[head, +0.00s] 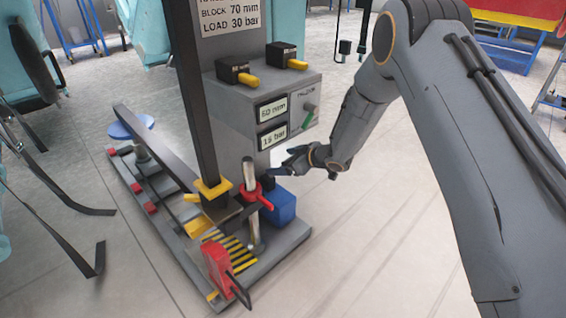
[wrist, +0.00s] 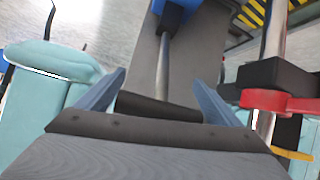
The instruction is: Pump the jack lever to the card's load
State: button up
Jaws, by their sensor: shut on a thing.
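My gripper (head: 288,168) is low beside the grey column in the head view. In the wrist view its two blue-grey fingers (wrist: 158,98) are shut on the black grip of the jack lever (wrist: 158,108). The lever's silver rod (wrist: 163,65) runs from the grip to the blue pump body (wrist: 172,14). The blue pump (head: 282,208) stands on the grey base in the head view. The card (head: 230,16) reads BLOCK 70 mm, LOAD 30 bar; its top line is cut off. The upper display (head: 273,109) seems to read 50 mm, the lower display (head: 273,135) 15 bar.
A silver post with a red collar (head: 257,195) stands close to the pump; the red handle (wrist: 285,103) is right of my fingers. The control box (head: 300,95) has two yellow-handled black switches and a green-tipped toggle. A red block (head: 218,268) stands in front. Floor at right is clear.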

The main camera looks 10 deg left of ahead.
jog(key=shift+w+d+r, duration=0.1)
jog(key=shift+w, duration=0.2)
jog(key=o, duration=1.4)
jog(key=shift+d, duration=0.1)
jog(key=shift+c, duration=0.2)
jog(key=shift+s, duration=0.1)
jog(key=shift+s+d+r, duration=0.1)
jog(key=shift+s, duration=0.1)
jog(key=p+v, duration=0.2)
jog(key=v, duration=0.5)
jog(key=shift+p, duration=0.35)
jog(key=shift+d, duration=0.15)
